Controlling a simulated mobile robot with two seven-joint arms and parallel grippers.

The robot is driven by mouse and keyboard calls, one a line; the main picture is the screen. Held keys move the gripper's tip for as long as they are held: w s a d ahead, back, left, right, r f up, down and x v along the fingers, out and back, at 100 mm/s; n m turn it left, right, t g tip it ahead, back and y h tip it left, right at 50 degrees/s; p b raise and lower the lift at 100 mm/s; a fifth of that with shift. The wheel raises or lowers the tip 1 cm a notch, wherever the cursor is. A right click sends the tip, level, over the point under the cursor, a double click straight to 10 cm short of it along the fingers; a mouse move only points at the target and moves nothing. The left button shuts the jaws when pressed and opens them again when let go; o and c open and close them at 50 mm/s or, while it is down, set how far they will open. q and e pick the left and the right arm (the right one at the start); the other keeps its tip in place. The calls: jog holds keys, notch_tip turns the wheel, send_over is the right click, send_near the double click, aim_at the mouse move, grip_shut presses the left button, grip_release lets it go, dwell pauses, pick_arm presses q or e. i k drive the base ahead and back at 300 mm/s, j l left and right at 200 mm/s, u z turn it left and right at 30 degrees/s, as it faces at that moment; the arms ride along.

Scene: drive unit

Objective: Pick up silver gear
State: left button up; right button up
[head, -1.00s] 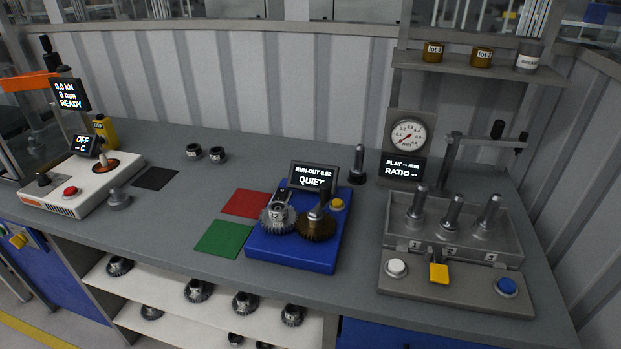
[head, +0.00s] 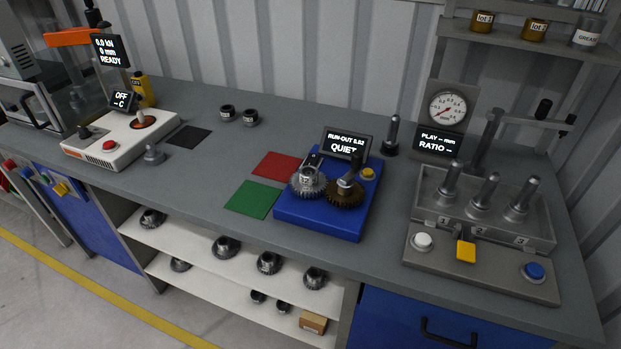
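A silver gear (head: 306,183) sits on the left spindle of the blue run-out fixture (head: 318,220) on the bench. A bronze gear (head: 345,193) sits beside it on the right spindle, their toothed edges close together or meshing. The fixture's display (head: 346,144) reads RUN-OUT 0.02 and QUIET. Several more silver-grey gears, such as one at the right end (head: 314,278), stand on the shelves under the bench. Neither of my grippers is in the head view.
A red mat (head: 277,165) and a green mat (head: 252,199) lie left of the fixture. A three-post gear stand (head: 480,260) is at right, a white heater unit (head: 120,140) at left. A free post (head: 391,138) stands behind the fixture.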

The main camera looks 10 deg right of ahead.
aim_at(301, 184)
jog(key=i+j+z, duration=0.1)
jog(key=j+z, duration=0.6)
jog(key=i+j+z, duration=0.1)
jog(key=j+z, duration=0.25)
